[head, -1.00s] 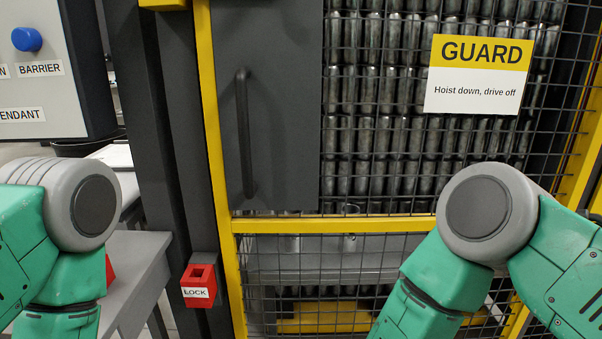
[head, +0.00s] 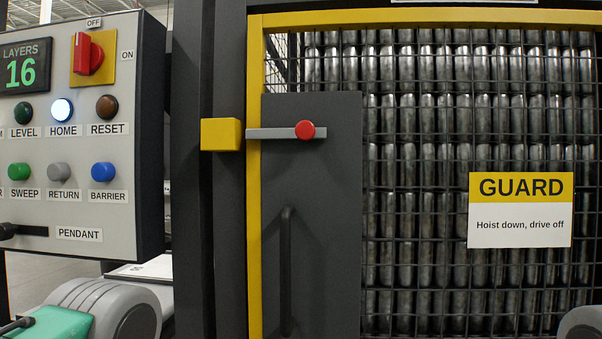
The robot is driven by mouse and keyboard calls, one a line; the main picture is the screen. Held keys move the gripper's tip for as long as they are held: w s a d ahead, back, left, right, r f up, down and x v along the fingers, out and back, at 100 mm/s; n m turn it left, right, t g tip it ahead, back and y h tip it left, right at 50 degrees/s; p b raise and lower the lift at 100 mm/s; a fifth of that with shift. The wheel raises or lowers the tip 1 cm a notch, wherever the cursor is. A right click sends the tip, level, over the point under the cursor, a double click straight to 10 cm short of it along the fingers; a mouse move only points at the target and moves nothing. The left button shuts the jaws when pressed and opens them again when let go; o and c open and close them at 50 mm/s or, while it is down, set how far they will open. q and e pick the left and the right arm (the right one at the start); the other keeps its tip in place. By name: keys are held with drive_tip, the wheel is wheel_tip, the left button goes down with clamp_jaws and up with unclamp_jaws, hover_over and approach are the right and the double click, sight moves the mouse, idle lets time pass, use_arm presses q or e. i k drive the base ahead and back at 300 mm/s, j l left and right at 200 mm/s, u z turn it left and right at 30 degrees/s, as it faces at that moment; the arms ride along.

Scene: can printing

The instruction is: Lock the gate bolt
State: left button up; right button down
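The gate bolt (head: 280,133) is a grey horizontal bar with a red knob (head: 305,130), mounted near the top of the dark gate panel (head: 325,200). Its left end reaches across the yellow frame edge and meets the yellow keeper block (head: 221,134) on the dark post. I cannot tell whether the bar's tip enters the block. A dark vertical handle (head: 286,270) is on the panel below. Parts of my arms show at the bottom left and bottom right corners. Neither gripper is in view.
A control panel (head: 125,140) with a red switch (head: 89,54), coloured buttons and a lit HOME button stands at the left. The GUARD sign (head: 520,210) hangs on mesh (head: 420,180) before rows of metal cans. The space in front of the bolt looks clear.

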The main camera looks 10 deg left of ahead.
sight(305, 130)
drive_tip(key=l, duration=0.7)
drive_tip(key=k+l+u, duration=0.1)
drive_tip(key=l, duration=0.55)
drive_tip(key=k+l+u, duration=0.1)
drive_tip(key=l, duration=0.55)
drive_tip(key=k+l, duration=0.1)
drive_tip(key=l, duration=0.6)
